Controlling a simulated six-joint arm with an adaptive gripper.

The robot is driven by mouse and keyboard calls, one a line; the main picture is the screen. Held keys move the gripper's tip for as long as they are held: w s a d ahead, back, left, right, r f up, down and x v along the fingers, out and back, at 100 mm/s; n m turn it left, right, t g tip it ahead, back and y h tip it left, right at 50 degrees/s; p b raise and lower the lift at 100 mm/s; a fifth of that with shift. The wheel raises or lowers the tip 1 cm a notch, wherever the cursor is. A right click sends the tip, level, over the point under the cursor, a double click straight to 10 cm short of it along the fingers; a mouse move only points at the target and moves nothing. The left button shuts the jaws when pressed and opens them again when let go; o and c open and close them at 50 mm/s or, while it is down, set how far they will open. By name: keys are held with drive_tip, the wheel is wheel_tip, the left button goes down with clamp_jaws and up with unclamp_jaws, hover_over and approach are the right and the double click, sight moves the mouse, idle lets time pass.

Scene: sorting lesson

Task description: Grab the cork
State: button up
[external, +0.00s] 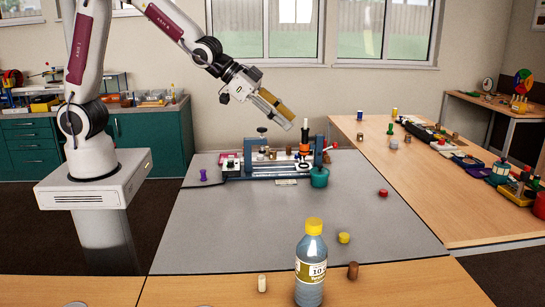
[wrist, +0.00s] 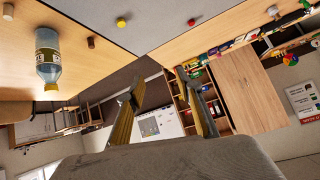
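Two small cylinders that could be corks stand near the front edge of the tabletop. A pale cream one (external: 262,283) is left of the bottle, and a brown one (external: 352,270) is right of it. The wrist view also shows the brown cylinder (wrist: 91,42) and, at its upper left, the pale one (wrist: 8,11). I cannot tell which is the cork. My gripper (external: 290,120) is raised high above the back of the grey mat, far from both. In the wrist view its fingers (wrist: 154,86) are apart with nothing between them.
A bottle with a yellow cap (external: 310,268) stands between the two cylinders. A yellow cap (external: 344,238) and a red one (external: 383,192) lie to the right. A rack of tools (external: 240,172) is at the mat's back. The grey mat's middle (external: 270,225) is clear.

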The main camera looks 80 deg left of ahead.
drive_tip(key=w+d+f+m+h, duration=0.1)
drive_tip(key=w+d+f, duration=0.3)
drive_tip(key=w+f, duration=0.1)
drive_tip(key=m+h, duration=0.3)
drive_tip(key=h, duration=0.3)
approach(351, 263)
drive_tip(key=shift+w+a+f, duration=0.15)
drive_tip(key=shift+w+a, duration=0.1)
drive_tip(key=shift+w, duration=0.2)
drive_tip(key=shift+w+a+f, duration=0.2)
drive_tip(key=shift+w+a, duration=0.05)
drive_tip(key=shift+w, duration=0.2)
drive_tip(key=shift+s+d+f+h, duration=0.2)
drive_tip(key=shift+d+f+h, duration=0.15)
drive_tip(key=shift+f+h, duration=0.1)
drive_tip(key=shift+x, duration=1.3)
